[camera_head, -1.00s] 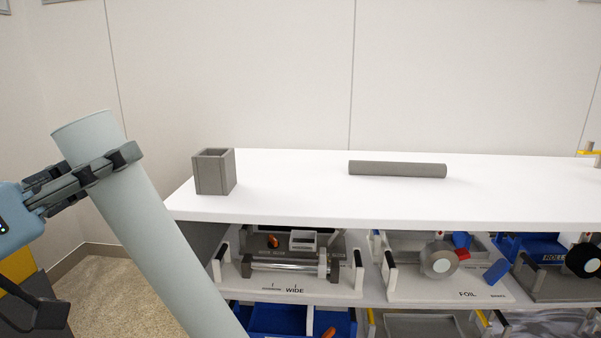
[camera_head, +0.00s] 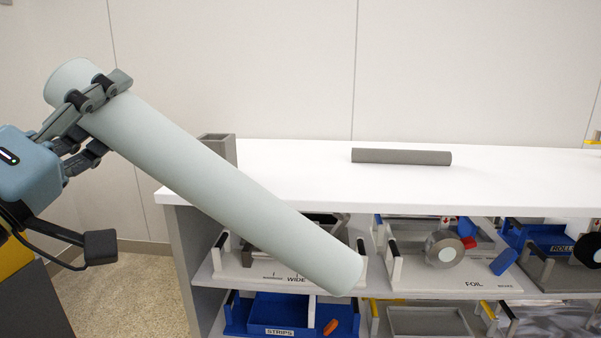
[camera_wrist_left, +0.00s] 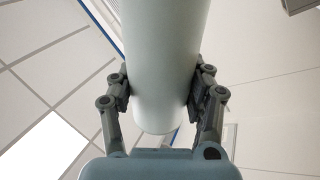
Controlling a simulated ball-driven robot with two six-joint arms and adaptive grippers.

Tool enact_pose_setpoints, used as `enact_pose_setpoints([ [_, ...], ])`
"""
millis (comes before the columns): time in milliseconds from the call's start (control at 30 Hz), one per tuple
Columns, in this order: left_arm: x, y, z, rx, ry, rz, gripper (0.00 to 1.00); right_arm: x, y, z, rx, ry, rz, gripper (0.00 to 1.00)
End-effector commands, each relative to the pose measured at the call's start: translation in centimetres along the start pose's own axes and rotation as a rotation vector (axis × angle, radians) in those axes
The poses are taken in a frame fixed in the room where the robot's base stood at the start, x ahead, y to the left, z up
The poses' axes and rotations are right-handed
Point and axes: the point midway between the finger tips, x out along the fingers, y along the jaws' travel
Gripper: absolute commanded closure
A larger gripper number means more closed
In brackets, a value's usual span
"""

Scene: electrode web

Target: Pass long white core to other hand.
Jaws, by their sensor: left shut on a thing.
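The long white core (camera_head: 215,180) is a pale, smooth cylinder. It is held in the air in front of the shelf unit, slanting from upper left to lower right in the head view. My left gripper (camera_head: 98,100) is shut on it near its upper left end. In the left wrist view the core (camera_wrist_left: 163,60) runs between the two fingers of the left gripper (camera_wrist_left: 160,95), with a finger against each side. The core's lower right end is free. My right gripper is not in view.
A white-topped shelf unit (camera_head: 480,180) stands ahead. On top lie a grey bar (camera_head: 400,156) and a grey open box (camera_head: 228,148), partly hidden by the core. Shelves below hold a WIDE tray, a FOIL tray (camera_head: 420,280) with a roll, and blue bins (camera_head: 270,312).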

Motion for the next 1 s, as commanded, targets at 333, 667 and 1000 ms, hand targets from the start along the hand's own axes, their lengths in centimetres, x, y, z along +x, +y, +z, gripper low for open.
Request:
enact_pose_setpoints([
  [333, 0.5, -0.3, 0.2, -0.001, 0.001, -0.003, 0.80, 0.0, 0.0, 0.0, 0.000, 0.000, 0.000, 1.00],
  [667, 1.6, -1.5, 2.4, -0.022, -0.027, 0.025, 0.80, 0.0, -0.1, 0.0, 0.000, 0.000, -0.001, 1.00],
  [1000, 4.6, -4.6, 8.1, -0.065, -0.105, 0.093, 0.80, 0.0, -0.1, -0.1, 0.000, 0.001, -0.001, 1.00],
])
